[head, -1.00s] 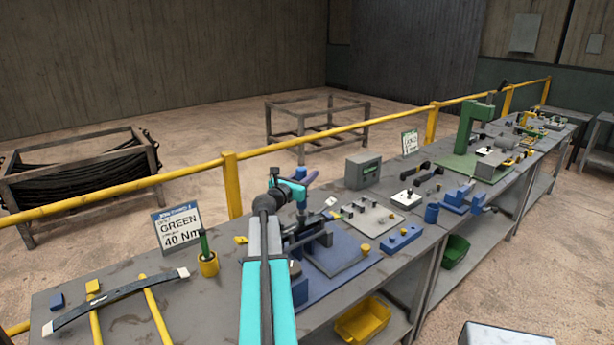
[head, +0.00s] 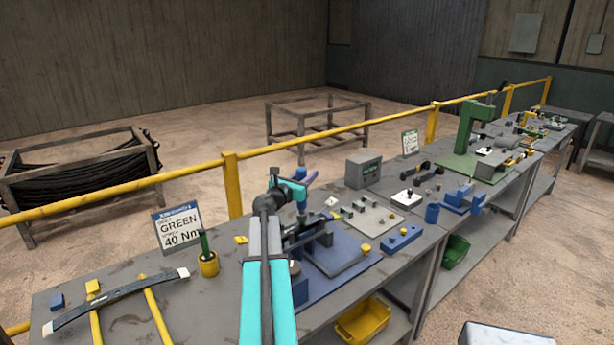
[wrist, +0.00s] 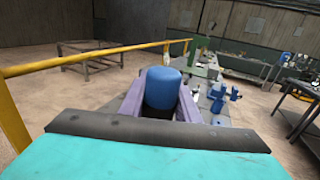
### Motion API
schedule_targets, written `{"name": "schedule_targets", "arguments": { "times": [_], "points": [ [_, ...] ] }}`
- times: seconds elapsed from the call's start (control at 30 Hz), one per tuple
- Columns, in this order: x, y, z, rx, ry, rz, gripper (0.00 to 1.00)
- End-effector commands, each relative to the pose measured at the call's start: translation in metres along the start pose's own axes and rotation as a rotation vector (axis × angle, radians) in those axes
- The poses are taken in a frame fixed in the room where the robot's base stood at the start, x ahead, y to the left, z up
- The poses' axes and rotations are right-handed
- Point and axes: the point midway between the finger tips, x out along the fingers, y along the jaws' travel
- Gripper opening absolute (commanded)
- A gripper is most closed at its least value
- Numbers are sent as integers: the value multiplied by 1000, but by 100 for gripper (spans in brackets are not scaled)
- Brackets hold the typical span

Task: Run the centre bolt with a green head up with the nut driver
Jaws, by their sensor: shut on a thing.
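My gripper (wrist: 161,100) is shut on a blue, round-topped handle (wrist: 163,86), which looks like the nut driver, between its purple fingers. In the head view my gripper (head: 306,184) is above the bench, over the blue fixture plate (head: 345,266). My arm hides part of that fixture, and the lower end of the tool is hard to make out. A green upright rod (head: 204,243) stands in a yellow cup (head: 208,265) to the left. I cannot make out a green bolt head under the tool.
A sign reading GREEN 40 Nm (head: 180,230) stands behind the yellow cup. A dark leaf strip (head: 115,301) lies across yellow bars at the left. A grey plate with small parts (head: 371,217) and a blue block (head: 401,240) are at the right. A yellow rail (head: 335,141) runs behind.

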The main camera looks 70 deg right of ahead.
Motion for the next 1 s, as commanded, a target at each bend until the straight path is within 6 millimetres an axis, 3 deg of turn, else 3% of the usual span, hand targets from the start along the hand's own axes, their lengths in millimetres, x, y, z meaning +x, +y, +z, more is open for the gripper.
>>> {"name": "schedule_targets", "arguments": {
  "times": [1.0],
  "points": [
    [0,0,-6,-1,-2,0,0]
  ]
}}
